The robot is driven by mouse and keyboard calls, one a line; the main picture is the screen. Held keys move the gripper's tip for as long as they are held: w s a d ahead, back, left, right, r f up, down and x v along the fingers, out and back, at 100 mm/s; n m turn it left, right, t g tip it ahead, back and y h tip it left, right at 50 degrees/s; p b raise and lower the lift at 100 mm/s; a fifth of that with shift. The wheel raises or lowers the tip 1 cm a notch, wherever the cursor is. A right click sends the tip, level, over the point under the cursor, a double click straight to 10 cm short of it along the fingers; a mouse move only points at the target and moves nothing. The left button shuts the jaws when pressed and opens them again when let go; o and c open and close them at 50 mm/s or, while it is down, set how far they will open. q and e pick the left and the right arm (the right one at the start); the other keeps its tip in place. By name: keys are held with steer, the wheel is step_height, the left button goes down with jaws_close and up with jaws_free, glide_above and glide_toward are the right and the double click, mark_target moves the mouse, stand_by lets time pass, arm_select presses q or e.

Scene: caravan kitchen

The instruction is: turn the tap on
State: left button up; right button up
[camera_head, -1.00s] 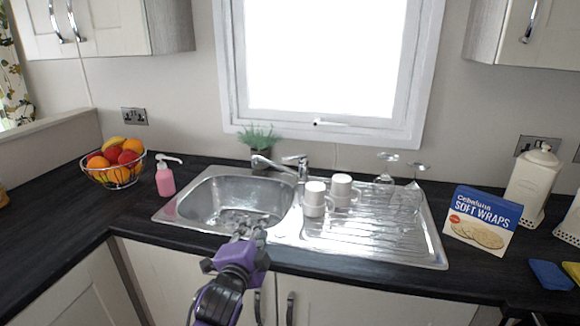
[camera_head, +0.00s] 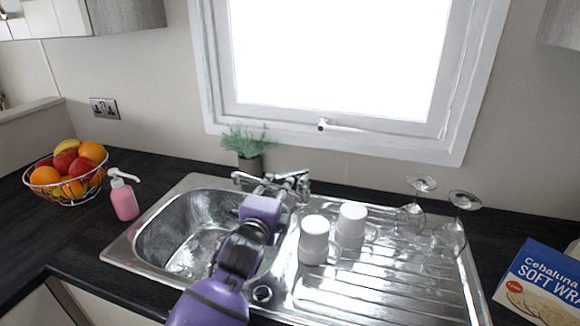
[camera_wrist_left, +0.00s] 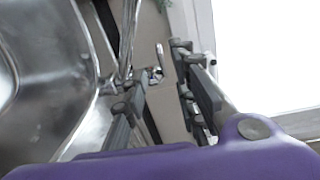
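The chrome tap (camera_head: 302,183) stands at the back edge of the steel sink, with its spout (camera_head: 240,177) pointing left over the bowl. My left gripper (camera_head: 277,188) reaches over the sink in front of the tap and hides part of it. In the left wrist view, my left gripper's fingers (camera_wrist_left: 163,92) are spread apart with a gap between them. A chrome part of the tap (camera_wrist_left: 159,54) shows beyond that gap, and nothing is clasped. I cannot tell whether the fingers touch the tap. My right gripper is not in view.
Two white mugs (camera_head: 314,240) stand on the drainer (camera_head: 350,300) just right of my arm, with upturned glasses (camera_head: 449,236) farther right. A potted plant (camera_head: 247,145) is behind the tap. A pink soap bottle (camera_head: 124,198) and a fruit basket (camera_head: 68,186) stand left.

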mark_target(284, 178)
arm_select(q)
steer(key=shift+w+d+r, duration=0.1)
steer(key=shift+w+d, duration=0.1)
steer(key=shift+w, duration=0.4)
steer(key=x, duration=0.5)
steer(key=shift+w, duration=0.3)
steer(key=shift+w+d, duration=0.1)
steer(key=shift+w, duration=0.05)
jaws_close()
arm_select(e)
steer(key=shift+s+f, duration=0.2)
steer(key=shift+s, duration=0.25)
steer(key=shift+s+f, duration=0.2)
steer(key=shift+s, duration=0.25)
